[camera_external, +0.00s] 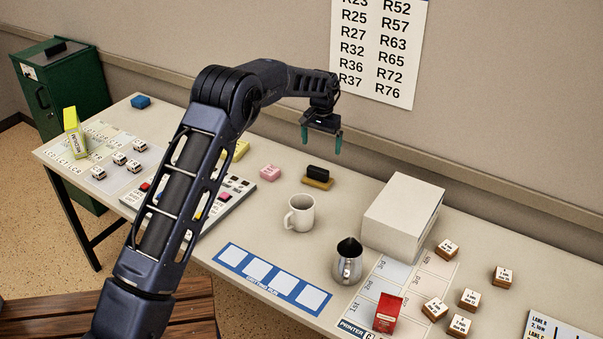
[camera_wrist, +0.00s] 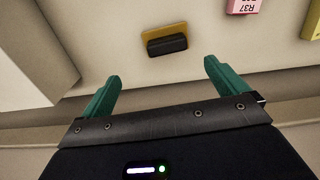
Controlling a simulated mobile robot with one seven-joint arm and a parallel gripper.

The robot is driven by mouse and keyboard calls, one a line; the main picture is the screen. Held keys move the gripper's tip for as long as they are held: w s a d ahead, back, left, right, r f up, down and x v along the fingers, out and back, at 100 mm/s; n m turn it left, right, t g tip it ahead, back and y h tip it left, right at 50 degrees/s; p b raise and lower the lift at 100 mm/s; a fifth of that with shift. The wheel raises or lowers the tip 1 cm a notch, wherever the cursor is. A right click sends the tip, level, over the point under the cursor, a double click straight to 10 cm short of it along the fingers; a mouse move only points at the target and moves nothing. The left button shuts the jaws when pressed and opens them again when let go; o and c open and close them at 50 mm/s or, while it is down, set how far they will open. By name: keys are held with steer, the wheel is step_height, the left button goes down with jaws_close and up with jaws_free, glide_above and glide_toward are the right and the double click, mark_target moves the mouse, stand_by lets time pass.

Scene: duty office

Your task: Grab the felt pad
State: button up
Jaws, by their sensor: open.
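A dark block on a tan base, which looks like the felt pad (camera_external: 317,174), lies on the table near the back edge, left of the white box. It also shows in the wrist view (camera_wrist: 166,46), ahead of my fingertips and roughly between them sideways. My gripper (camera_external: 321,140) hangs above the table over the pad's area, with its two green fingers pointing down. In the wrist view my gripper (camera_wrist: 161,70) is open and nothing is between the fingers. The pad is fully visible and apart from the fingers.
A pink block (camera_external: 270,172) lies left of the pad, and a white mug (camera_external: 300,213) stands in front. A white box (camera_external: 404,215) and a metal jug (camera_external: 347,264) stand to the right. The wall (camera_external: 250,30) rises close behind.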

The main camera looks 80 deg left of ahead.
mark_target(318, 169)
steer(key=shift+s+a+f, duration=0.2)
steer(key=shift+a+f, duration=0.25)
steer(key=shift+f, duration=0.1)
steer(key=shift+s+a+f, duration=0.2)
steer(key=shift+a+f, duration=0.2)
steer(key=shift+f, duration=0.15)
steer(key=shift+w+d+f, duration=0.1)
steer(key=shift+f, duration=2.45)
steer(key=shift+w+d+f, duration=0.1)
steer(key=shift+f, duration=2.45)
steer(key=c, duration=1.1)
